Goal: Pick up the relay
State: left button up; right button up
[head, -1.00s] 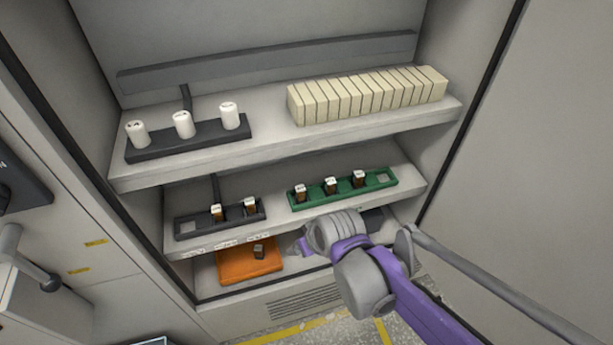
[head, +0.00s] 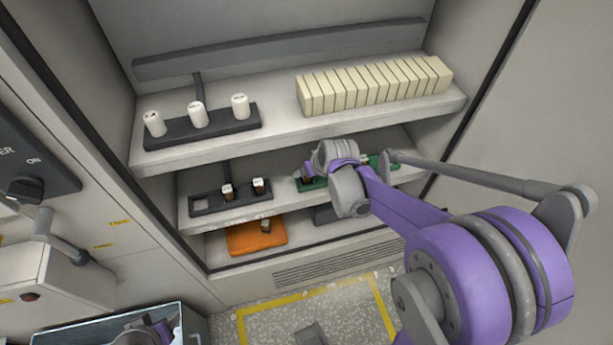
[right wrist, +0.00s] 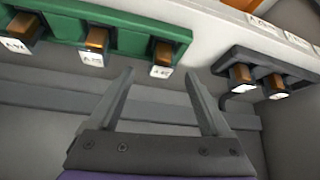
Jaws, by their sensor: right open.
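Several relays, brown and black with pale labelled ends, sit in two racks on the middle shelf. The green rack (head: 318,184) is partly hidden by my right arm; one relay (head: 307,178) shows at its left end. In the right wrist view three relays show in the green rack (right wrist: 120,20); the nearest relay (right wrist: 163,58) is just beyond my open, empty right gripper (right wrist: 158,74), between the lines of its fingers and apart from them. The dark rack (head: 206,201) holds two relays (head: 259,187). One dark block (head: 266,225) is on the orange tray (head: 243,241).
The upper shelf (head: 285,131) holds a dark rack with three white cylinders (head: 198,114) and a row of cream blocks (head: 375,85). A switch panel (head: 30,160) and lever stand at left. A grey open box (head: 191,325) is at lower left.

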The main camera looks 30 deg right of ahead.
jog(key=x, duration=0.4)
jog(key=shift+s+a+f, duration=0.1)
jog(key=shift+s+f, duration=0.05)
grip_shut()
